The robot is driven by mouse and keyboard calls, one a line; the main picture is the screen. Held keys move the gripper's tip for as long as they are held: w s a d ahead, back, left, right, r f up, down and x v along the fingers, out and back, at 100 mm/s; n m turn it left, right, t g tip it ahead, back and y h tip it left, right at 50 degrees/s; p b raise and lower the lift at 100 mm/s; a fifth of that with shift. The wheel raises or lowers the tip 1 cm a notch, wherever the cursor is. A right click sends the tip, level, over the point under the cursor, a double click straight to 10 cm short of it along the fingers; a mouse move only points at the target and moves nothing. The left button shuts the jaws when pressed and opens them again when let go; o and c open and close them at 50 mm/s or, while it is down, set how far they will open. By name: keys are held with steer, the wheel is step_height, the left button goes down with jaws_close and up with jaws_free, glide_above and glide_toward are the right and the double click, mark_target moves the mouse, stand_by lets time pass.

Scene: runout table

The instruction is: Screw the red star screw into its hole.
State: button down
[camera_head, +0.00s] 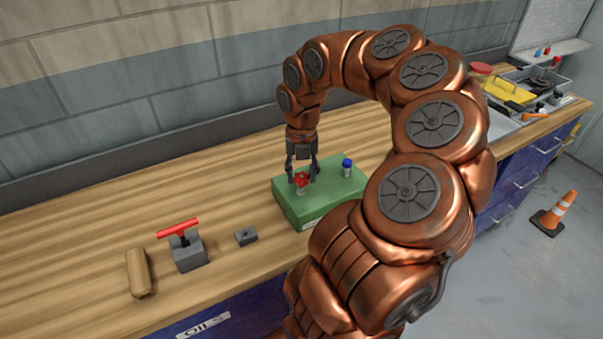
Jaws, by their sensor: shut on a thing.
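The red star screw (301,180) has a red head and a pale lower part. My gripper (302,181) points down and is shut on the red star screw, over the left part of the green block (318,208). The screw's lower end is at the block's top; I cannot tell whether it is in a hole or just above it. The hole itself is hidden. A blue-capped screw (347,167) stands upright on the block to the right of my gripper.
A grey block with a red T-handle (187,249), a small dark block (245,236) and a brown cylinder (140,272) lie to the left on the wooden table (80,240). A tray of tools (535,90) is at the far right. An orange cone (555,213) stands on the floor.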

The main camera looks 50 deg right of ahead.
steer(key=m+b, duration=0.2)
steer(key=m, duration=0.1)
steer(key=shift+f, duration=0.25)
steer(key=shift+r+m+b, duration=0.25)
steer(key=shift+m+b, duration=0.1)
steer(key=shift+m, duration=0.25)
steer(key=shift+f, duration=0.1)
steer(key=shift+f+m+b, duration=0.2)
steer(key=shift+m+b, duration=0.8)
steer(key=shift+r+m+b, duration=0.1)
steer(key=shift+m+b, duration=0.55)
steer(key=shift+m, duration=0.25)
steer(key=shift+r+m, duration=0.15)
steer(key=shift+m, duration=0.25)
